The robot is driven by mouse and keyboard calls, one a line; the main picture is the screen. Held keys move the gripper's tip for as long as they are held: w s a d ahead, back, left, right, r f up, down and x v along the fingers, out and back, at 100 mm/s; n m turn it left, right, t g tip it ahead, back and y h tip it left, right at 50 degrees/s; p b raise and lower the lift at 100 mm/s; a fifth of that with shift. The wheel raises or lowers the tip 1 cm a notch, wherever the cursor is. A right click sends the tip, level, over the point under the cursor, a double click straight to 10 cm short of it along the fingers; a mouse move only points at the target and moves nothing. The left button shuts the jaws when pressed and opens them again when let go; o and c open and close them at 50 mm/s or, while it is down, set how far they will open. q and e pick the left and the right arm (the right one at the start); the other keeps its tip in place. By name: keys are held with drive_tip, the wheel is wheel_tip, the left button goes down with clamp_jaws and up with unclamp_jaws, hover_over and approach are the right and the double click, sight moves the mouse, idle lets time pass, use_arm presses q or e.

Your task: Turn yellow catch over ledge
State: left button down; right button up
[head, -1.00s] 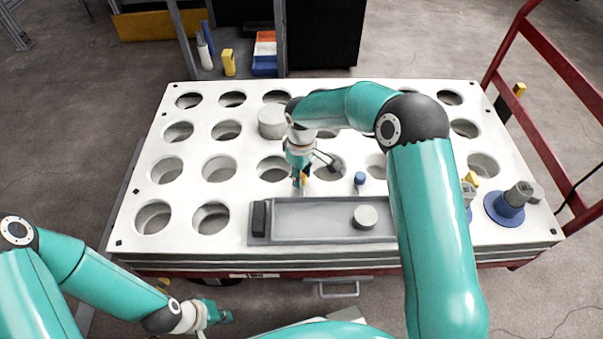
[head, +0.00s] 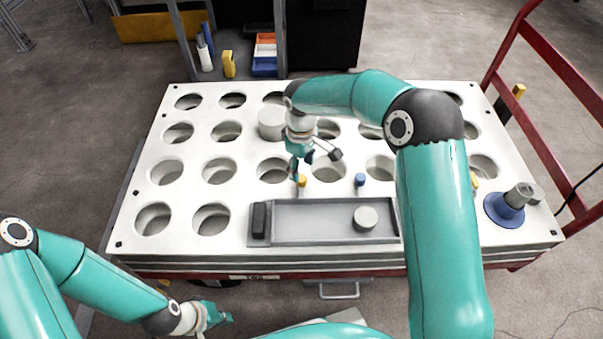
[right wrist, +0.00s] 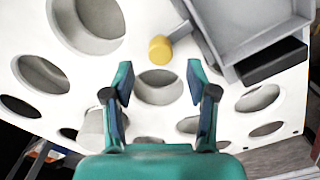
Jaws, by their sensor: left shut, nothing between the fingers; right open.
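The yellow catch (head: 302,181) is a small knob at the back edge of the grey tray, near its left end. In the right wrist view the yellow knob (right wrist: 160,49) sits on a short grey stalk that points at the tray rim (right wrist: 205,45); I cannot tell whether it lies over the ledge. My right gripper (head: 303,168) is just above and behind the catch. Its fingers (right wrist: 159,78) are open and empty, with the knob beyond the tips and apart from them. My left gripper (head: 223,317) is shut and empty, low in front of the table.
The grey tray (head: 320,236) holds a round light puck (head: 364,218) and has a black block (head: 260,217) at its left end. A blue knob (head: 360,180) stands behind the tray. The white plate (head: 138,193) has many holes. A blue-based fixture (head: 505,208) stands at right.

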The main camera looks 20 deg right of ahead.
sight(301, 178)
wheel_tip(301, 178, up, 7)
drive_tip(key=shift+r, duration=0.2)
idle(0.5)
